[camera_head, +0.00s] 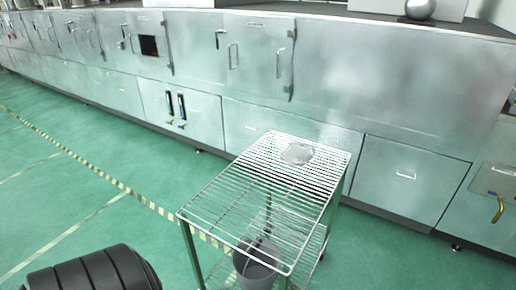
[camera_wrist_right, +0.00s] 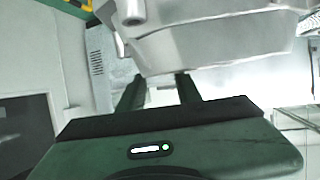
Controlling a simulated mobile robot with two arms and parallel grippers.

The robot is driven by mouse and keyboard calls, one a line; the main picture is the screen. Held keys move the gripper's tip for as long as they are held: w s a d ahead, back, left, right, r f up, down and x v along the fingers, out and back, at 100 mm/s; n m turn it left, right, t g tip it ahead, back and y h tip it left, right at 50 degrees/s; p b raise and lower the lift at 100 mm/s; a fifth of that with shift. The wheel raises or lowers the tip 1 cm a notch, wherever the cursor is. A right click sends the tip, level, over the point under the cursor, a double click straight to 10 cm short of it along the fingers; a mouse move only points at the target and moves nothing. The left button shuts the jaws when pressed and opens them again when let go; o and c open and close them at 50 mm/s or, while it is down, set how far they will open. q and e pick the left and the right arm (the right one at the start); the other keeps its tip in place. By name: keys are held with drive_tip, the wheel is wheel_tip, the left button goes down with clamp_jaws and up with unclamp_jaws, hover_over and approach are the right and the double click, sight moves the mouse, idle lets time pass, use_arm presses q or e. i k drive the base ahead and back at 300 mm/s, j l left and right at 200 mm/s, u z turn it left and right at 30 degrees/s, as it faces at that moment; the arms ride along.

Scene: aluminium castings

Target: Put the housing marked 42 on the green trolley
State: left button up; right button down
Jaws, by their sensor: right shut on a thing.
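In the right wrist view my right gripper (camera_wrist_right: 160,86) is shut on a large grey metal casting (camera_wrist_right: 215,42), which extends beyond its fingertips toward the top of the picture. No number is readable on it. In the head view a silver wire-shelf trolley (camera_head: 215,212) stands on the floor in the lower middle. Neither gripper shows in the head view, and my left gripper is in no view.
A grey bucket (camera_head: 256,268) shows through the trolley's top wires, low down. A long row of metal cabinets (camera_head: 300,120) runs behind the trolley. A round grey ball (camera_head: 420,9) sits on top at the right. The green floor (camera_head: 90,215) left of the trolley is mostly clear.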

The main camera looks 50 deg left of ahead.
sight(250, 212)
drive_tip(key=k+j, duration=0.1)
drive_tip(key=j, duration=0.35)
drive_tip(key=k+j, duration=0.1)
drive_tip(key=j, duration=0.3)
drive_tip(key=k+j+z, duration=0.1)
drive_tip(key=j, duration=0.35)
drive_tip(key=k+j, duration=0.15)
drive_tip(key=j, duration=0.25)
drive_tip(key=k+j, duration=0.1)
drive_tip(key=j, duration=0.9)
drive_tip(key=k+j+z, duration=0.1)
drive_tip(key=j, duration=1.05)
drive_tip(key=k+j+z, duration=0.1)
drive_tip(key=j, duration=1.1)
drive_tip(key=i+j, duration=0.15)
drive_tip(key=j, duration=0.55)
